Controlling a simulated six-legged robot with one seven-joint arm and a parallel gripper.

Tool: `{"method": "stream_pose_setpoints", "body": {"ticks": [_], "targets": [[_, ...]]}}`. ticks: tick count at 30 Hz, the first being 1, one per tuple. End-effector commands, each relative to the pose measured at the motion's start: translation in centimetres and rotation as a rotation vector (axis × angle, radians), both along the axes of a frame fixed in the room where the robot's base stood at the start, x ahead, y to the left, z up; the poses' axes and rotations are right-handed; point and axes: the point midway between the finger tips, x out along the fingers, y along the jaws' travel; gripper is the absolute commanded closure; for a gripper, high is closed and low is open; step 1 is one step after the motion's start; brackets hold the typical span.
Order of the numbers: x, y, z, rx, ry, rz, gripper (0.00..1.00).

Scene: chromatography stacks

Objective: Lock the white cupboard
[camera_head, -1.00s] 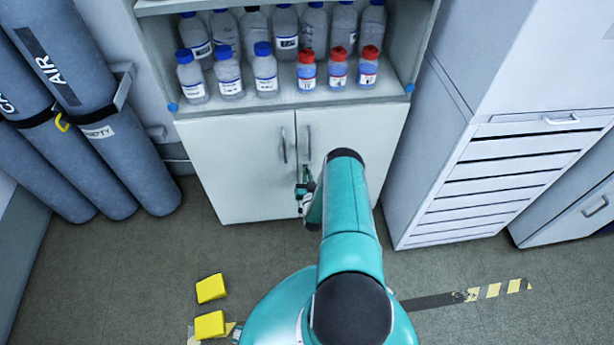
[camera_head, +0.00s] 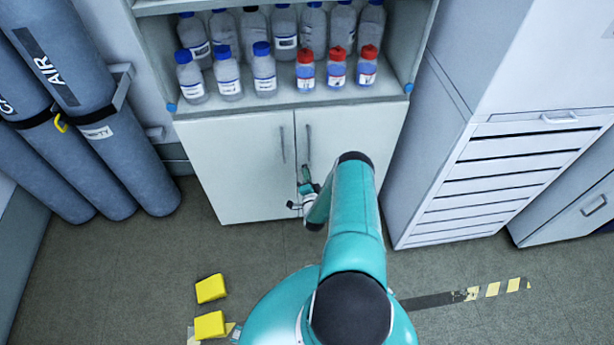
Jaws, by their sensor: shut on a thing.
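The white cupboard (camera_head: 236,165) has two doors below an open shelf, and both doors look closed. Each door has a thin vertical handle near the middle seam; the left handle (camera_head: 283,144) and the right handle (camera_head: 308,142) are both visible. My gripper (camera_head: 305,172) is at the seam, just below the right handle. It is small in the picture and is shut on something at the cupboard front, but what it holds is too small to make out. No lock or key can be made out. My teal arm hides much of the right door's lower part.
Several bottles with blue or red caps stand on the shelf (camera_head: 290,100) above the doors. Grey gas cylinders (camera_head: 100,140) stand at the left. A white drawer cabinet (camera_head: 500,170) stands close at the right. Two yellow blocks (camera_head: 210,305) lie on the open floor.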

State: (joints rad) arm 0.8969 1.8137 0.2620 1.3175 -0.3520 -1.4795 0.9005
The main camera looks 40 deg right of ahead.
Motion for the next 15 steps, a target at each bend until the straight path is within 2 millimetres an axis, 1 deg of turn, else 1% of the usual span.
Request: {"method": "stream_pose_setpoints", "body": {"ticks": [9, 15], "targets": [[-0.06, -0.12, -0.1, 0.218, -0.149, -0.003, 1.0], [-0.05, -0.15, -0.12, 0.308, -0.213, -0.002, 1.0]]}}
